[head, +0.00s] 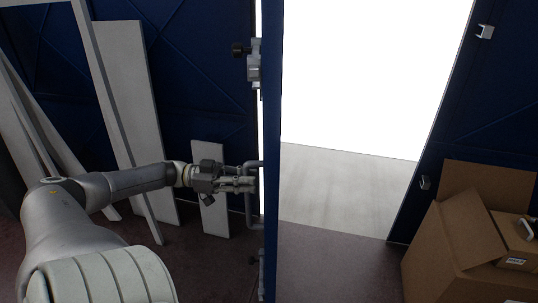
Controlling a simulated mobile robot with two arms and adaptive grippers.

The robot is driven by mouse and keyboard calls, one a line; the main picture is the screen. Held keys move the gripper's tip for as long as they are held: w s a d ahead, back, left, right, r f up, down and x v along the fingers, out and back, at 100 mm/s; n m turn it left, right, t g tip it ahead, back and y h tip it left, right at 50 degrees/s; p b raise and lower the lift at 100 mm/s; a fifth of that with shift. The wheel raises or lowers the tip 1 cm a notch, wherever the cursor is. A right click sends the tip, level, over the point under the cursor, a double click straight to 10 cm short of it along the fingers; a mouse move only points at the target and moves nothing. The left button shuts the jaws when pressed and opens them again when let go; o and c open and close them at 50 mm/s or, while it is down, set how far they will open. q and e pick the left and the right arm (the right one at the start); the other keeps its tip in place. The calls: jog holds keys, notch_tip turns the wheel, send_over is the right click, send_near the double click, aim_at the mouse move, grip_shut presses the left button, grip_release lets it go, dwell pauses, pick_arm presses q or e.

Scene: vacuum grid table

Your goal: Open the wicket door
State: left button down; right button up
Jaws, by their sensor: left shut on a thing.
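The blue wicket door (271,200) stands swung open and is seen nearly edge-on in the middle of the head view. Its grey handle (248,213) is a vertical bar on the door's left face. A latch (252,66) sits higher on the same face. My left gripper (252,183) reaches in from the left and is shut on the handle. The bright doorway (365,75) shows to the right of the door, with a pale floor outside. My right gripper is not in view.
Cardboard boxes (455,245) stand at the lower right, beside the doorway. White boards (130,110) lean against the blue wall at the left, behind my left arm. The dark floor (335,265) before the opening is clear.

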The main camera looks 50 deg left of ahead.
pick_arm(q)
jog(key=p+v, duration=0.1)
jog(key=v, duration=0.6)
jog(key=shift+d, duration=0.15)
jog(key=c, duration=1.4)
grip_release()
jog(key=shift+v, duration=3.8)
